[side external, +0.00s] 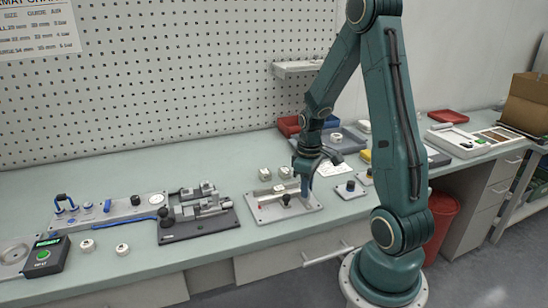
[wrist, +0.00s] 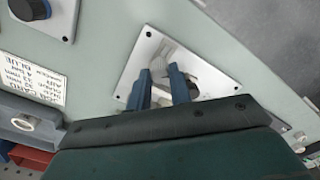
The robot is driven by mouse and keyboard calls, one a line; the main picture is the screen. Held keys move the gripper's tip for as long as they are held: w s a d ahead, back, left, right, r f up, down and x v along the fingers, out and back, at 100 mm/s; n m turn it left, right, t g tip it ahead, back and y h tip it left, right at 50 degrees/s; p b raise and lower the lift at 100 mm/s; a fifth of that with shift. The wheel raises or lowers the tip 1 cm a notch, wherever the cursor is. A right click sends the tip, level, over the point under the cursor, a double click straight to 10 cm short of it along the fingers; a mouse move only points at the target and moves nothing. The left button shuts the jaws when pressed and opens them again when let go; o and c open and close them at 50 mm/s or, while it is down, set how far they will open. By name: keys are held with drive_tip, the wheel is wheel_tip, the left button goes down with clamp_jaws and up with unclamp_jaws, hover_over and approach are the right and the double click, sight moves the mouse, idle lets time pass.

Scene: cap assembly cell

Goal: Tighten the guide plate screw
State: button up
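A light grey fixture plate (side external: 268,215) lies on the bench, with a black knob (side external: 286,199) standing on it; I take this knob to be the guide plate screw. My gripper (side external: 304,192) points down over the right part of the plate, to the right of the knob. In the wrist view the two blue fingers (wrist: 160,76) stand apart over the plate (wrist: 134,65), with a pale grey part (wrist: 158,60) showing around and between their tips. A dark round part, probably the knob, is partly hidden behind the right finger. I cannot tell whether the fingertips touch anything.
A dark clamp fixture (side external: 200,230) stands left of the plate, with a second grey fixture farther left. A small plate with a dark knob (side external: 350,187) is to the right. A green-screened box (side external: 46,256) is at the left.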

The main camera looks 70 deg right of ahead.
drive_tip(key=shift+m, duration=0.4)
clamp_jaws()
drive_tip(key=m, duration=1.7)
drive_tip(key=shift+m, duration=0.4)
drive_tip(key=m, duration=0.5)
drive_tip(key=shift+m, duration=0.4)
drive_tip(key=o, duration=0.9)
unclamp_jaws()
